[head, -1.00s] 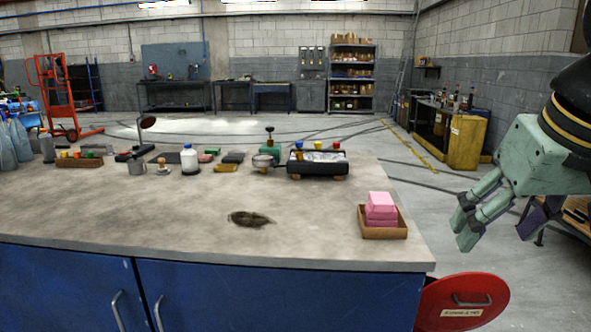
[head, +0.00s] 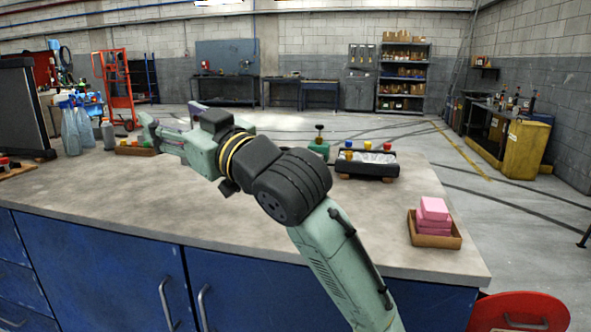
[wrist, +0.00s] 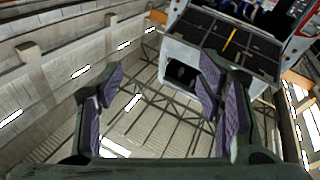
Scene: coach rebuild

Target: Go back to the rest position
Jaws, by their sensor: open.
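My arm reaches up from the lower right of the head view and bends left above the workbench (head: 130,215). My gripper (head: 150,130) is at its end, left of the middle, pointing left over the back part of the bench. In the wrist view my gripper (wrist: 160,95) shows its purple-padded fingers spread apart with nothing between them. Behind them are the roof beams and a large white body with dark panels (wrist: 230,40). My arm hides part of the bench top.
A cardboard tray (head: 436,241) with pink blocks (head: 433,215) sits near the bench's right edge. A black tray (head: 367,166) is farther back. Spray bottles (head: 70,130) and a dark screen (head: 20,108) stand at left. A red round lid (head: 520,312) is at lower right.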

